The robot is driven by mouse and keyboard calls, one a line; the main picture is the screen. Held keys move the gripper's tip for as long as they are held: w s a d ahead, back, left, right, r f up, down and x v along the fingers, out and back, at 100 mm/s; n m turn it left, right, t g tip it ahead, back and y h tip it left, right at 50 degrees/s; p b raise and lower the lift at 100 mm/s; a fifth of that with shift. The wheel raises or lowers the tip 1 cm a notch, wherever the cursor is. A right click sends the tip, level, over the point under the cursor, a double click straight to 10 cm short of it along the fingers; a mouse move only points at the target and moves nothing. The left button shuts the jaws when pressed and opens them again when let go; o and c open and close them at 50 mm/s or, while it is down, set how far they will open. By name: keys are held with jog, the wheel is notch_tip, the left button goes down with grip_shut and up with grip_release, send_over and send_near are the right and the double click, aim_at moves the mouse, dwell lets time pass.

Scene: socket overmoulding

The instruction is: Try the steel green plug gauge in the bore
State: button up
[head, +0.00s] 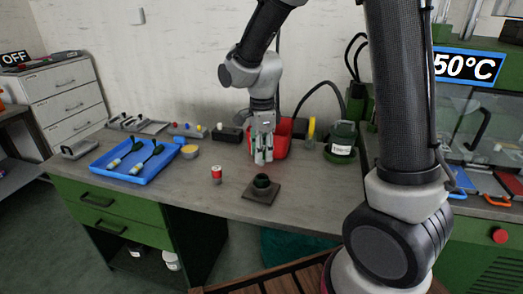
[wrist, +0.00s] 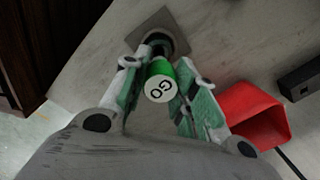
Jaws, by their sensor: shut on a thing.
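The green plug gauge (wrist: 161,82) sits between the fingers of my gripper (wrist: 158,90) in the wrist view. Its white end, marked GO, faces the camera. The dark socket with the bore (wrist: 157,42) is just past the gauge, on a square plate (wrist: 183,22). The gauge partly covers the bore, and I cannot tell whether its tip touches it. The gauge is not clear there.
A red and white cylinder (head: 216,174) stands left of the socket. A red bin (head: 282,140) is behind my gripper. A blue tray (head: 112,167) with green-handled tools lies left. A green pot (head: 341,146) stands right.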

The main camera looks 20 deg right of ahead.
aim_at(262, 165)
jog(key=shift+f, duration=2)
jog(key=shift+f, duration=0.4)
jog(key=shift+r, duration=0.25)
dwell(3.6)
jog(key=shift+r, duration=0.3)
jog(key=shift+r, duration=2.5)
